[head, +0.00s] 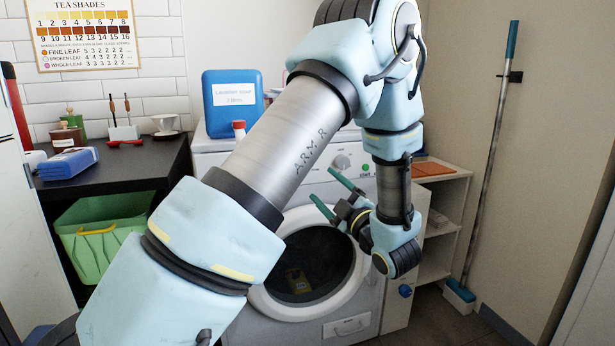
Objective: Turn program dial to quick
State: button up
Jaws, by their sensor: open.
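A white washing machine (375,290) stands in the middle of the head view, with its front panel partly hidden behind my arm. A round pale dial (341,161) is on its upper panel, and its pointer and markings are too small to read. A small green light or button (365,168) sits to the right of the dial. My gripper (321,182) has two green fingers, spread apart and empty. They point up and left, and in the picture they lie just below and left of the dial. I cannot tell how far they are from the panel.
The round door (352,278) is below the gripper. A white shelf (441,225) stands at right.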

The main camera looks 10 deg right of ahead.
jog(key=x, duration=0.9)
grip_shut()
dwell(0.5)
